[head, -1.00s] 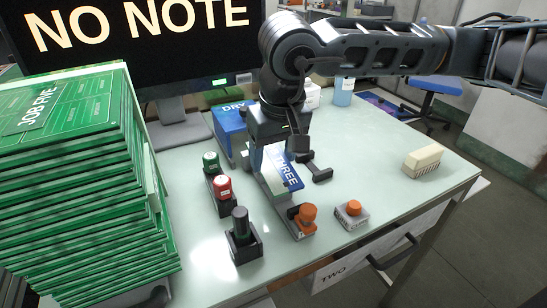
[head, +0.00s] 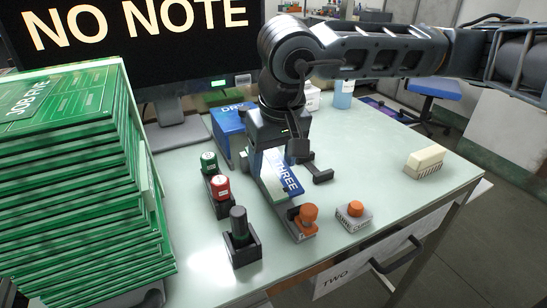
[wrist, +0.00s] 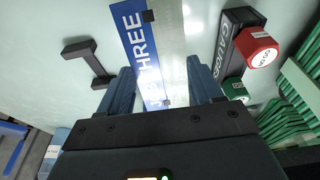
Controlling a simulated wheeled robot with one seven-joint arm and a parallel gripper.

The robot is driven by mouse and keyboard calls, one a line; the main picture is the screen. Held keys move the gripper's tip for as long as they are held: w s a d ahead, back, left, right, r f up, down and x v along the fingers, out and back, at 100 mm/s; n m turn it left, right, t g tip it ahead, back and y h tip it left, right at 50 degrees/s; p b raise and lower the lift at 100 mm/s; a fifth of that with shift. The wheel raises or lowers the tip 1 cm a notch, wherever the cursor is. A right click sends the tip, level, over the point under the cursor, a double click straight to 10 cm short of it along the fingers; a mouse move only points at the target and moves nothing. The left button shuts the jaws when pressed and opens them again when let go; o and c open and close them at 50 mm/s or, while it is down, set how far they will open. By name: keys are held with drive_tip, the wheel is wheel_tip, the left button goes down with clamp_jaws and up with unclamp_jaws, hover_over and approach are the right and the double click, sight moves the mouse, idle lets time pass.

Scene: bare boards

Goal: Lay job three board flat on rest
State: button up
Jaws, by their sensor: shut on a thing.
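My gripper (head: 272,160) points down over the pale table, its blue fingers on either side of the job three board. It is shut on that board (head: 286,176), whose blue band reads THREE in white. In the wrist view the board (wrist: 143,50) runs between my fingers (wrist: 158,75), blue band on the left and a pale, shiny part on the right. Most of the board is hidden by the gripper in the head view. A black bracket (head: 318,174) stands just right of it. I cannot tell which piece is the rest, or whether the board touches it.
Orange-knobbed pieces (head: 307,219) (head: 355,209) stand in front. A blue box (head: 229,128) is behind; a tall green board stack (head: 80,190) fills the left. The right tabletop is mostly clear.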

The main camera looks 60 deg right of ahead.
drive_tip(key=shift+f+b, duration=0.5)
drive_tip(key=shift+b, duration=0.2)
drive_tip(key=o, duration=1.1)
drive_tip(key=shift+o, duration=0.2)
drive_tip(key=shift+r, duration=0.1)
drive_tip(key=v, duration=0.7)
drive_tip(key=shift+s+r, duration=0.1)
drive_tip(key=shift+r, duration=0.2)
drive_tip(key=shift+r, duration=0.1)
drive_tip(key=p+v, duration=0.1)
drive_tip(key=v, duration=0.6)
drive_tip(key=shift+r, duration=0.3)
drive_tip(key=shift+s, duration=0.1)
